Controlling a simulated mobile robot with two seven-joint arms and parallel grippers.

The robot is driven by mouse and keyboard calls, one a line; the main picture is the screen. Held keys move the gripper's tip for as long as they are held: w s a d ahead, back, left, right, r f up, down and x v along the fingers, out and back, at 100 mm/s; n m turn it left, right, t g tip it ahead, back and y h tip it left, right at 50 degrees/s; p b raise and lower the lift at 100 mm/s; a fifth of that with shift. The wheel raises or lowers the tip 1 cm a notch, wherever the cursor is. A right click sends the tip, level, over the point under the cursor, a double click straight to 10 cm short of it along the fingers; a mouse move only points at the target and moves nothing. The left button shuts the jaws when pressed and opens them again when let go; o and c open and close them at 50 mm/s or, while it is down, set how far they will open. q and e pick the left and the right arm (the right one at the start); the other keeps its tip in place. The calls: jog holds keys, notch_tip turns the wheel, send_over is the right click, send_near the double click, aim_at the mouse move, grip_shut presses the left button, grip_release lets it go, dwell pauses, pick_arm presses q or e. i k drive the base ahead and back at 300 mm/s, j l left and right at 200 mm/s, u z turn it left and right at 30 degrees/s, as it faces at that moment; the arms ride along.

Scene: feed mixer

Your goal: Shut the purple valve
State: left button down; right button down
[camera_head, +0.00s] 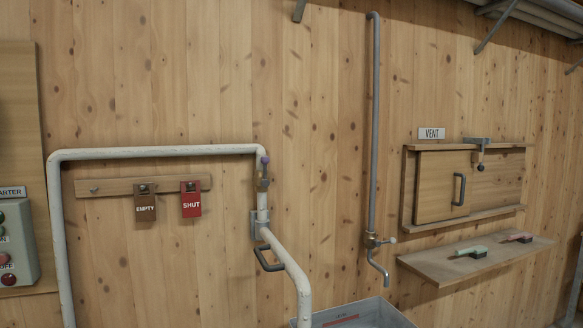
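EMPTY (146,209) and SHUT (191,206) tags hang left. A grey tap pipe (375,130), vent hatch (440,187) and shelf (450,268) are right.

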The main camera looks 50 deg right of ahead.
aim_at(265, 159)
jog(key=k+l, duration=0.1)
jog(key=l, duration=0.45)
jog(key=k+l, duration=0.1)
jog(key=l, duration=0.4)
jog(key=k+l, duration=0.1)
jog(key=l, duration=0.45)
